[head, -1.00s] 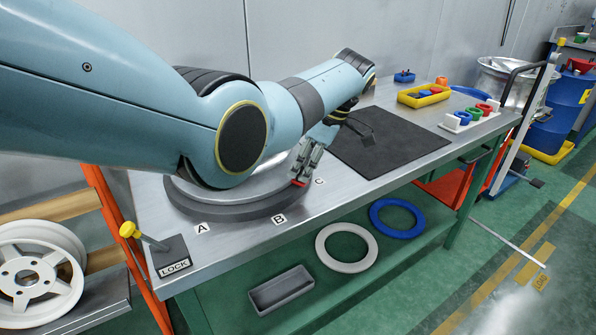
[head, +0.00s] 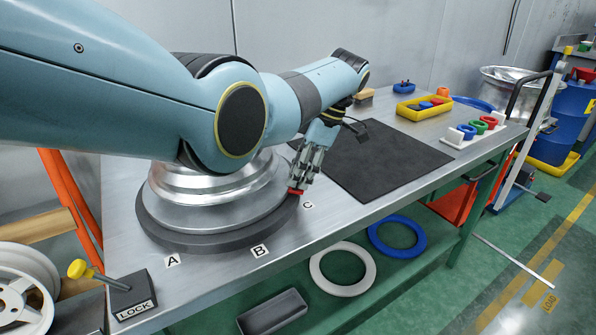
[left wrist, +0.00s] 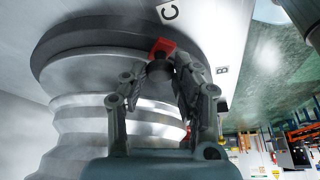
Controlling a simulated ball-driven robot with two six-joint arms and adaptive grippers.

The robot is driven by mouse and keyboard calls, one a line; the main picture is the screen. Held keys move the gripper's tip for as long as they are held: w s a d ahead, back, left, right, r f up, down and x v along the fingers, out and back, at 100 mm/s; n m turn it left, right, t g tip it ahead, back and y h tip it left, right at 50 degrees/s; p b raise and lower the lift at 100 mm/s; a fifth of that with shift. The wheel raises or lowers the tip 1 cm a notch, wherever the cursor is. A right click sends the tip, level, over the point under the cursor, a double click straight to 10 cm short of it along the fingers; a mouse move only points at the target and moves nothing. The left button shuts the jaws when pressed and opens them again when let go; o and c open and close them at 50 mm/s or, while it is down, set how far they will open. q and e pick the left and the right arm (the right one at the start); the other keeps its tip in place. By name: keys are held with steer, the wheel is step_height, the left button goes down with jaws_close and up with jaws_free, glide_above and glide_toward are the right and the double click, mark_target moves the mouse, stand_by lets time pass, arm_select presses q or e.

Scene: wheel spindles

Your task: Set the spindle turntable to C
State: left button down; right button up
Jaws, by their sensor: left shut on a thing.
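The spindle turntable (head: 190,243) is a dark grey disc with a stepped silver spindle (head: 165,190) on it, partly hidden by my left arm. Its red pointer (head: 296,192) is at the rim beside the C label (head: 308,205). In the left wrist view the red pointer (left wrist: 162,46) lines up closely with the C label (left wrist: 168,12). My left gripper (head: 300,180) is shut on the dark peg (left wrist: 158,71) just inside the red pointer. The A label (head: 172,261) and B label (head: 260,251) lie further along the front. My right gripper is out of view.
A LOCK block (head: 133,297) with a yellow-knobbed lever (head: 78,269) stands at the bench's front left. A black mat (head: 380,160) lies right of the turntable. A yellow tray (head: 424,107) and a white rack of coloured rings (head: 474,131) stand beyond it.

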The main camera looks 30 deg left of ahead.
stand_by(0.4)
arm_select(q)
steer(key=c, duration=1)
jaws_free()
steer(key=v, duration=1.2)
